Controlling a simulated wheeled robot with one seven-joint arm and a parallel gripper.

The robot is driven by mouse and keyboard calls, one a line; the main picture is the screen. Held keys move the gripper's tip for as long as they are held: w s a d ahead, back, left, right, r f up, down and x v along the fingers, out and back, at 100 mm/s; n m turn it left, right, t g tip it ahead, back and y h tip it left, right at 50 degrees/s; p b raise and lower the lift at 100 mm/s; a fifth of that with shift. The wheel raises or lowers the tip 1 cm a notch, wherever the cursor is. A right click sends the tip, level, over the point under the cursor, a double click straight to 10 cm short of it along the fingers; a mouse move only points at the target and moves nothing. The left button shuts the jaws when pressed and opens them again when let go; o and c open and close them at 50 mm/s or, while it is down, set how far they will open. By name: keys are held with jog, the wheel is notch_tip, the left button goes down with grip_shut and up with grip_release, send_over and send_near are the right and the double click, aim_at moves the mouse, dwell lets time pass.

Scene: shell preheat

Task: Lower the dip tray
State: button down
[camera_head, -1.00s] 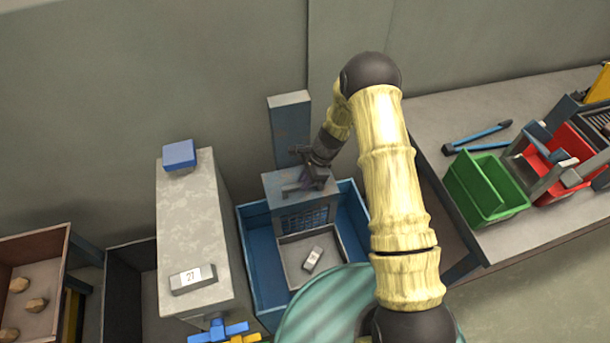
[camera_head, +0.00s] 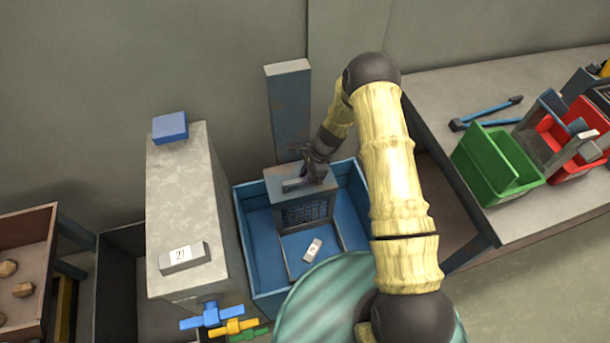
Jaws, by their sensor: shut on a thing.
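The dip tray (camera_head: 293,246) is a square, shallow tray inside the blue tank (camera_head: 360,181). It looks blue, as if under liquid, and a small pale labelled piece (camera_head: 312,250) lies in it. The tray hangs from a grey carriage (camera_head: 300,209) with a grille front, standing against a blue-grey post (camera_head: 289,105). My gripper (camera_head: 312,177) is at the top of the carriage, shut on what looks like its handle. The fingers and the handle are dark and small, so the exact hold is hard to see.
A tall grey cabinet (camera_head: 182,222) with coloured valves (camera_head: 213,315) stands close left of the tank. A round green-striped surface (camera_head: 318,300) is in front. A bench (camera_head: 440,83) at right carries a green bin (camera_head: 493,170) and a red bin (camera_head: 571,133).

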jog(key=c, duration=1.4)
grip_release()
jog(key=shift+f, duration=0.3)
jog(key=shift+o, duration=0.2)
jog(key=shift+r, duration=0.1)
jog(key=shift+w+d+r, duration=0.1)
jog(key=shift+d+r, duration=0.15)
jog(key=shift+r, duration=0.3)
jog(key=v, duration=1.6)
jog(key=shift+b, duration=0.35)
jog(key=shift+r, duration=0.15)
